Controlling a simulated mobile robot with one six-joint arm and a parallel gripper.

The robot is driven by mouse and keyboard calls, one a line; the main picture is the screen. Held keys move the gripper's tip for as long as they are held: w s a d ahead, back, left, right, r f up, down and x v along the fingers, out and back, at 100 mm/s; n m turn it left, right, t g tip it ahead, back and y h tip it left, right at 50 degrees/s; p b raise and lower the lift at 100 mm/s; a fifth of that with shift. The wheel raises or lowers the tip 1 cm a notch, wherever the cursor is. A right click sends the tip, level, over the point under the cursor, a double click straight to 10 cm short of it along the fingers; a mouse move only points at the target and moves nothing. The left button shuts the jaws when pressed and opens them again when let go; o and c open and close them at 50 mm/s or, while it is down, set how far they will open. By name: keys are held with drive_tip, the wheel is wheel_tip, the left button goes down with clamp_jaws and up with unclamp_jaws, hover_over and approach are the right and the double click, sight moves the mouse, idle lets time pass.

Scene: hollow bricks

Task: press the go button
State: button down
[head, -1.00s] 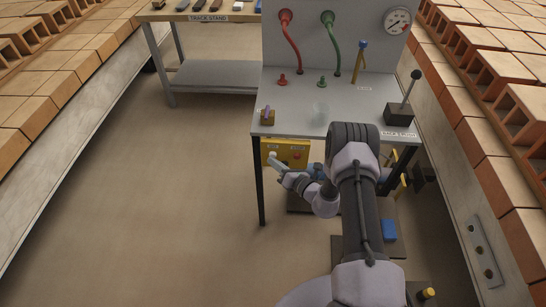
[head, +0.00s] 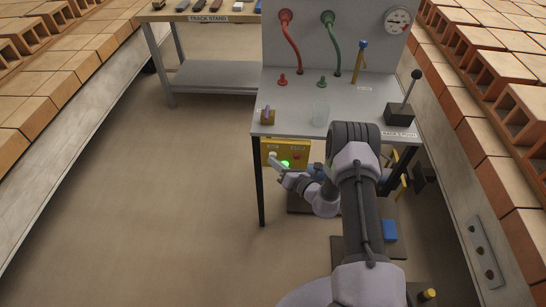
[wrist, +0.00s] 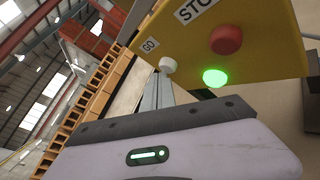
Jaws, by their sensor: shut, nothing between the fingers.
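The yellow button box (head: 309,148) hangs under the front of the grey table; it also fills the top of the wrist view (wrist: 270,45). In the wrist view a small pale button (wrist: 168,65) sits by the GO label (wrist: 149,45). A large red button (wrist: 226,40) is by the STOP label. A green lamp (wrist: 215,78) on the box is lit. My gripper (head: 272,157) is shut and empty. Its fingertips (wrist: 162,78) are right at the pale button; whether they touch it I cannot tell.
Brick stacks line both sides. The floor (head: 170,220) to the left is clear.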

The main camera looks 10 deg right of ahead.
drive_tip(key=s+a+p, duration=0.2)
drive_tip(key=s, duration=0.3)
drive_tip(key=shift+s, duration=0.4)
